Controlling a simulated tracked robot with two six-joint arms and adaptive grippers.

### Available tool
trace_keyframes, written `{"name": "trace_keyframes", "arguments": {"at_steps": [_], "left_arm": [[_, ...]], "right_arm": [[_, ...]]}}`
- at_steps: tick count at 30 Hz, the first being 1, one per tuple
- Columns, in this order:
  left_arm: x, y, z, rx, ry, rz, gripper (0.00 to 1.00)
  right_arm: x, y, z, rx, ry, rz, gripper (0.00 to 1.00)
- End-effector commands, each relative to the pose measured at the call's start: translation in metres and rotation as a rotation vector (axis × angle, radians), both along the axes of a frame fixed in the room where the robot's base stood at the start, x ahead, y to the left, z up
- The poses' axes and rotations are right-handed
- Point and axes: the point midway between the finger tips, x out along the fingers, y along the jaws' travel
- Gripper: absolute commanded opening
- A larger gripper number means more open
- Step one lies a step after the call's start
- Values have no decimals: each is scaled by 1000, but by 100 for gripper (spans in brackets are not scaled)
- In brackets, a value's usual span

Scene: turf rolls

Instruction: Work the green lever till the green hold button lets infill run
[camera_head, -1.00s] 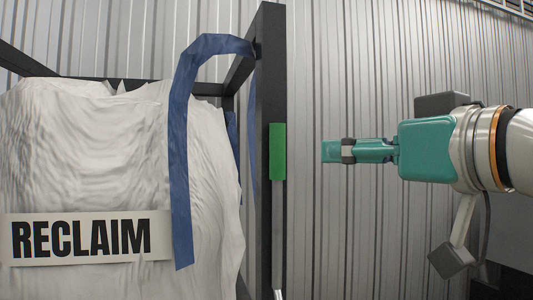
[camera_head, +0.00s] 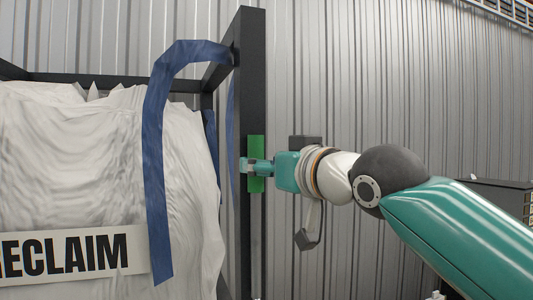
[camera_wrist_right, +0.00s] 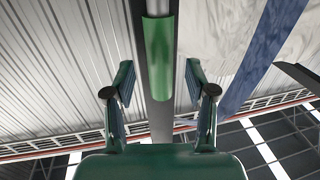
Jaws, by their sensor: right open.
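The green lever (camera_head: 256,146) is an upright green grip on a thin grey rod, beside the black post, in the head view. In the right wrist view the green grip (camera_wrist_right: 158,60) stands ahead, in line with the gap between my fingers. My right gripper (camera_head: 247,164) reaches in from the right and overlaps the lower part of the grip in the head view. The wrist view shows its two fingers (camera_wrist_right: 160,80) spread apart, one to each side of the grip's line. Contact cannot be told. My left gripper and a green hold button are not in view.
A large white bulk bag (camera_head: 75,170) with a RECLAIM label (camera_head: 70,255) and a blue strap (camera_head: 155,160) hangs left of the black post (camera_head: 250,70). A corrugated metal wall (camera_head: 390,80) stands behind. A dark cabinet (camera_head: 500,200) is at the right.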

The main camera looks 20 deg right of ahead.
Motion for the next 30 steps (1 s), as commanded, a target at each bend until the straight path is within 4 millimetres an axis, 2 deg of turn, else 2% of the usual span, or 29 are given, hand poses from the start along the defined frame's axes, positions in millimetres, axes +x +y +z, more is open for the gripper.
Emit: {"name": "trace_keyframes", "arguments": {"at_steps": [6,15,25,30], "left_arm": [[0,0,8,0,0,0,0],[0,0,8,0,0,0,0],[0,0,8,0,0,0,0],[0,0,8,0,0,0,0]], "right_arm": [[16,4,1,1,0,1,56],[18,5,0,1,-1,1,56],[17,5,0,1,0,1,1],[17,5,0,1,0,1,0]]}}
